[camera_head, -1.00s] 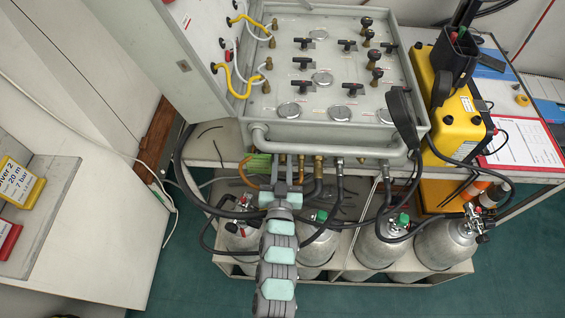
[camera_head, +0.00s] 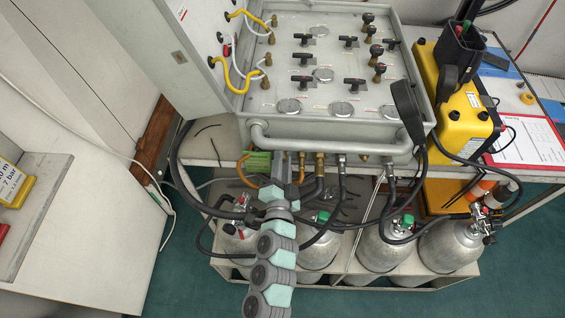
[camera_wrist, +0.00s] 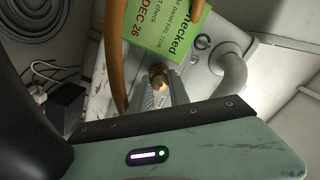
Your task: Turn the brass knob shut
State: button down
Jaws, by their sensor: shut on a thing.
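The brass knob (camera_wrist: 158,77) shows in the wrist view as a small rounded brass piece between the fingers of my gripper (camera_wrist: 163,88). The fingers are shut on it. In the head view my gripper (camera_head: 282,166) reaches up under the front edge of the grey air panel (camera_head: 330,137), just right of a green tag. The knob cannot be made out there, as my gripper and the panel edge cover that spot. How far the knob is turned cannot be read.
The green tag (camera_wrist: 172,30) hangs close by the knob, with an orange hose (camera_wrist: 120,60) beside it. Black hoses and brass fittings crowd the panel's underside. Grey cylinders (camera_head: 380,250) stand below. A yellow case (camera_head: 462,118) is at the right.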

jog(key=shift+f+m+b, duration=0.1)
jog(key=shift+m+b, duration=0.25)
jog(key=shift+m, duration=0.75)
jog(key=c, duration=1.5)
grip_release()
jog(key=s, duration=1.1)
jog(key=shift+a+p, duration=0.35)
jog(key=shift+w, duration=0.1)
